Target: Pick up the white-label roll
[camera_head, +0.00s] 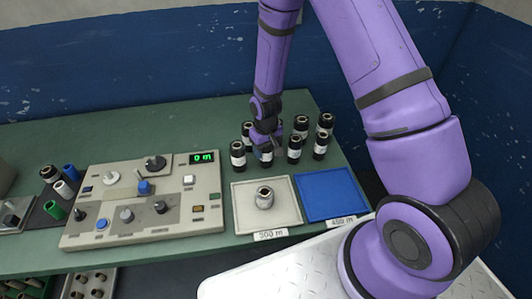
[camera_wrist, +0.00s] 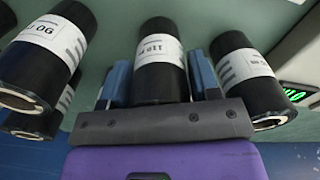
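Several black rolls with white labels stand on the green table, such as one at the left (camera_head: 237,155) and one at the right (camera_head: 320,146). My gripper (camera_head: 266,143) points down among them at a front-row roll (camera_head: 266,155). In the wrist view my gripper's blue fingers (camera_wrist: 160,82) flank this black roll (camera_wrist: 160,50), one on each side. They look very close to it; I cannot tell whether they press on it. The roll appears to stand on the table. Other labelled rolls stand to its left (camera_wrist: 48,50) and right (camera_wrist: 248,75).
A pale tray (camera_head: 240,218) marked 300 m holds a metallic-looking piece (camera_head: 264,198). A blue tray (camera_head: 328,192) marked 450 m is empty. A control panel (camera_head: 130,222) with a display reading 0 m stands left. Neighbouring rolls stand close to my fingers.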

